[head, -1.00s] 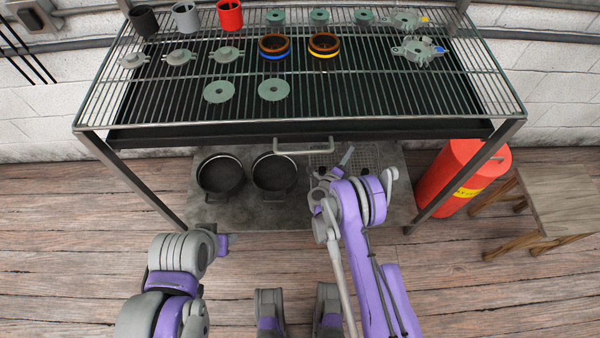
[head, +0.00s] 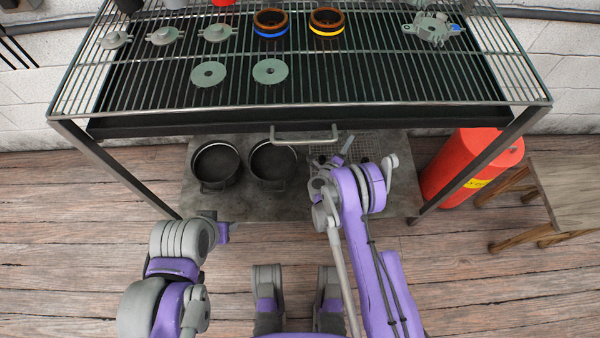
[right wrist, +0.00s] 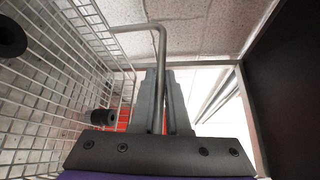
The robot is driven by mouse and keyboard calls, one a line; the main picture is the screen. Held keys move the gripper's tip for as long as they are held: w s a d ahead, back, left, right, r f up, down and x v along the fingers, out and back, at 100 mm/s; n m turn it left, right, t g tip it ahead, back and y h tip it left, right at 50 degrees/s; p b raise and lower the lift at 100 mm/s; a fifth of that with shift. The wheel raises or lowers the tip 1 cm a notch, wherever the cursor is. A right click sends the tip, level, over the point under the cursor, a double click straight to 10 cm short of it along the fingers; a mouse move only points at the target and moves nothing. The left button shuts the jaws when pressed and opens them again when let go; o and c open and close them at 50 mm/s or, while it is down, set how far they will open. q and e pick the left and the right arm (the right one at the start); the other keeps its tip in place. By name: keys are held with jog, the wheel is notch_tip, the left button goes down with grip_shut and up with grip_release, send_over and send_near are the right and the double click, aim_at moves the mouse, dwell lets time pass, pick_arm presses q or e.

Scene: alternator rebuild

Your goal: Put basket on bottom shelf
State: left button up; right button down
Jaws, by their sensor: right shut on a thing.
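The wire basket (head: 368,144) shows in the head view below the front edge of the upper rack, over the right half of the bottom shelf (head: 275,207). My right arm hides part of it. I cannot tell whether it touches the shelf. In the right wrist view its mesh (right wrist: 55,85) fills the left side. My right gripper (head: 346,145) is shut on the basket's bent rod handle, which runs between the fingers in the right wrist view (right wrist: 160,105). My left gripper (head: 223,233) is low at left, in front of the shelf; its fingers are hidden.
Two dark pots (head: 216,166) stand on the left and middle of the bottom shelf. The upper rack (head: 300,90) holds several alternator parts above. A red cylinder (head: 465,165) and a wooden stool (head: 570,190) stand right of the rack's front right leg.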

jog(key=b, duration=0.5)
send_over(346, 154)
jog(key=v, duration=0.4)
jog(key=f, duration=0.7)
jog(key=shift+d+f, duration=0.25)
notch_tip(346, 154, down, 10)
jog(key=b, duration=0.2)
jog(key=shift+b, duration=0.35)
pick_arm(q)
notch_tip(346, 154, down, 8)
jog(key=w, duration=0.1)
jog(key=shift+f, duration=0.25)
pick_arm(e)
jog(key=c, duration=0.9)
grip_release()
pick_arm(q)
jog(key=shift+a, duration=0.1)
